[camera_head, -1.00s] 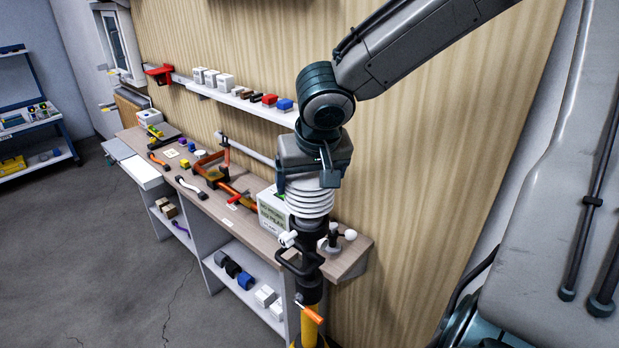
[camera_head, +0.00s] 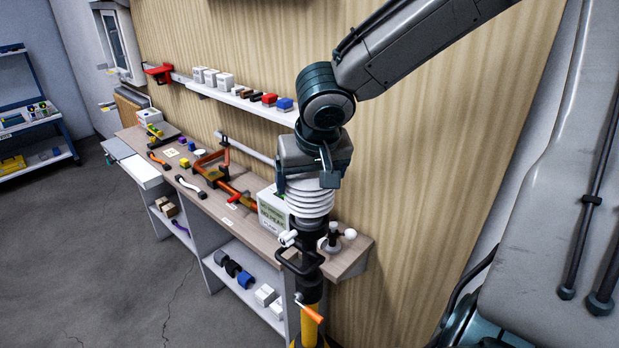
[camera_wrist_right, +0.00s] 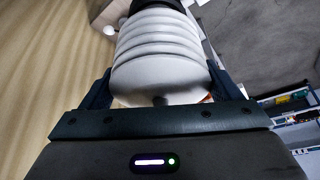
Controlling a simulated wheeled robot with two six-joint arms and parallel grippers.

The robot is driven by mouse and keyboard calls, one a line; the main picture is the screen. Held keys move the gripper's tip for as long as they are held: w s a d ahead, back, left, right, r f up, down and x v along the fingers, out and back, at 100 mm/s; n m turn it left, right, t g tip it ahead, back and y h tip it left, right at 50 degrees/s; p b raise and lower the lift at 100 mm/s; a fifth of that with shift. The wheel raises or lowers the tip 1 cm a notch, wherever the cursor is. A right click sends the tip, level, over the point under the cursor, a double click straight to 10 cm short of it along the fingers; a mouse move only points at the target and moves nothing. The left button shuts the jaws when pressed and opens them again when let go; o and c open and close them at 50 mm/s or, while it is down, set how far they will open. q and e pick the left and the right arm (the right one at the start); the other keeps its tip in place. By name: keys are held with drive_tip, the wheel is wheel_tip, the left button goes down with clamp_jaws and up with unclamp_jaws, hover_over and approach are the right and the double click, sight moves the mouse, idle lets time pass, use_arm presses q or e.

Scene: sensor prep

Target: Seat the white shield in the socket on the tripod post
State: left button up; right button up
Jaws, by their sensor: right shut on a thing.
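The white ribbed shield (camera_head: 309,198) is upright over the top of the tripod post (camera_head: 309,286). It also fills the middle of the right wrist view (camera_wrist_right: 160,55). My right gripper (camera_head: 312,178) is shut on the shield from above, with a finger on each side of it in the right wrist view. The black post top meets the shield's lower end; the socket is hidden, so I cannot tell how deep the shield sits. My left gripper does not show.
The workbench (camera_head: 258,240) behind the post holds tools, a white labelled box (camera_head: 273,212) and a small cup sensor (camera_head: 333,238). A wall shelf (camera_head: 240,100) carries small boxes and coloured blocks. An orange-handled crank (camera_head: 309,312) sticks out from the post. The floor at left is clear.

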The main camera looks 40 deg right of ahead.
drive_tip(key=shift+f+b, duration=0.45)
drive_tip(key=shift+f, duration=0.1)
idle(0.4)
drive_tip(key=o, duration=0.9)
drive_tip(key=shift+o, duration=0.2)
drive_tip(key=shift+r, duration=0.2)
drive_tip(key=shift+r+p, duration=3.4)
drive_tip(key=shift+p, duration=0.05)
drive_tip(key=shift+f, duration=0.1)
